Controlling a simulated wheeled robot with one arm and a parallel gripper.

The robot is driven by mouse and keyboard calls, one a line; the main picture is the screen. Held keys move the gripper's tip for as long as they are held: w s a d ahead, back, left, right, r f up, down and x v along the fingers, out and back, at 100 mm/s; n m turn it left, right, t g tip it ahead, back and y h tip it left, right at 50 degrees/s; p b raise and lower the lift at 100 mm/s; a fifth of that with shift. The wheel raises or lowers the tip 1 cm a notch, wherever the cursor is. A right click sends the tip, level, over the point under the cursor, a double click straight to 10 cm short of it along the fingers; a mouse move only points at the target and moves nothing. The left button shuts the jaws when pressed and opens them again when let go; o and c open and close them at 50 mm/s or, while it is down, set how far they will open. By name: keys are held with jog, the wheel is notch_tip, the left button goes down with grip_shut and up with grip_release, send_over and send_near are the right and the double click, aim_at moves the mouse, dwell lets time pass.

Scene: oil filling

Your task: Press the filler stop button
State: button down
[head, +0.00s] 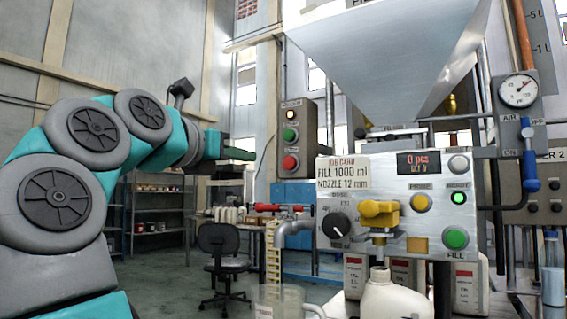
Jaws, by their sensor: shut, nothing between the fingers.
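The filler's white control panel (345,245) is at right of centre. It carries a round green button (455,238) marked FILL, an amber button (420,203), a grey button (458,164) and a black dial (336,225). I cannot make out a stop label on it. A separate grey box (306,140) to its left has a lit lamp, a green button (289,134) and a red button (290,162); its label is too small to read. My gripper (246,154) is shut and empty, in the air left of the red button in the picture, apart from it.
A white jug (393,300) stands under the nozzle, with a clear beaker (280,303) to its left. A large hopper (390,60) hangs above. A chair (223,250) and shelves stand behind.

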aim_at(289, 163)
jog(key=shift+r, duration=0.1)
jog(key=p+x, duration=0.2)
jog(key=x, duration=1)
jog(key=shift+w+d+r, duration=0.2)
jog(key=shift+w+d, duration=0.05)
jog(key=shift+d, duration=0.05)
jog(key=shift+w+d+p, duration=0.3)
jog(key=shift+w+p, duration=0.05)
jog(key=shift+w, duration=0.2)
jog(key=shift+f, duration=0.1)
